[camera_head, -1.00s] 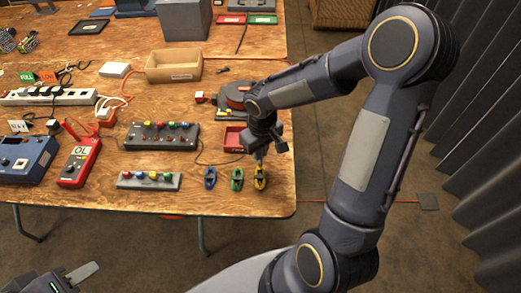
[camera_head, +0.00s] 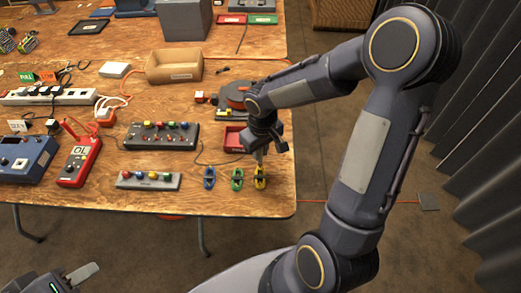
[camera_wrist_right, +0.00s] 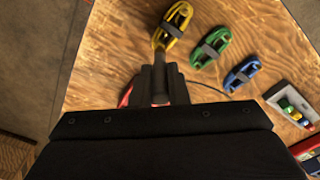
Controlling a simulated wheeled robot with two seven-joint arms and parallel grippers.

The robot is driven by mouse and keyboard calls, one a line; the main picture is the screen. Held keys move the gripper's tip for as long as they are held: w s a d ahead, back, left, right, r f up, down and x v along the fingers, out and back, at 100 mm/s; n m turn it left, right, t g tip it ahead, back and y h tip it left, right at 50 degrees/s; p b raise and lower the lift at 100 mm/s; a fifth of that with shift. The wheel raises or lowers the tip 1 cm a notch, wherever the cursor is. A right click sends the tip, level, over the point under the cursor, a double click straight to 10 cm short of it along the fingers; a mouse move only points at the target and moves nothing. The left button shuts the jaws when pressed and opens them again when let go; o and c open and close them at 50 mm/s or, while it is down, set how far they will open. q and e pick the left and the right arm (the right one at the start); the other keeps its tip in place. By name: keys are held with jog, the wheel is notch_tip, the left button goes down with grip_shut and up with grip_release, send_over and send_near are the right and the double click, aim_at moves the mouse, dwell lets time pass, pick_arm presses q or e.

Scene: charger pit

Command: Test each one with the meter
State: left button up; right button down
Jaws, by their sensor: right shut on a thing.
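A red meter (camera_head: 76,164) lies at the left of the table, its display reading "OL". A blue cable coil (camera_head: 209,177), a green cable coil (camera_head: 237,179) and a yellow cable coil (camera_head: 260,182) lie in a row near the front right edge, each with a dark band. They also show in the right wrist view: yellow (camera_wrist_right: 179,18), green (camera_wrist_right: 217,36), blue (camera_wrist_right: 247,68). My right gripper (camera_head: 261,159) points down at the yellow coil, with its narrow fingers (camera_wrist_right: 161,72) shut on the coil's near end. My left gripper (camera_head: 85,273) is partly in view at the bottom left, off the table.
A blue box (camera_head: 25,157) stands left of the meter. Button panels (camera_head: 162,136) (camera_head: 148,181) lie in the middle. A red tray (camera_head: 233,138) sits behind the coils, and a cardboard box (camera_head: 173,66) and white power strip (camera_head: 45,98) further back. Wood in front of the coils is clear.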

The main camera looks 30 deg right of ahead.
jog(key=shift+f+b, duration=0.95)
jog(key=shift+b, duration=0.1)
dwell(1.4)
jog(key=c, duration=1)
grip_release()
jog(key=shift+r, duration=0.1)
jog(key=shift+r+p, duration=3)
jog(key=shift+r, duration=0.75)
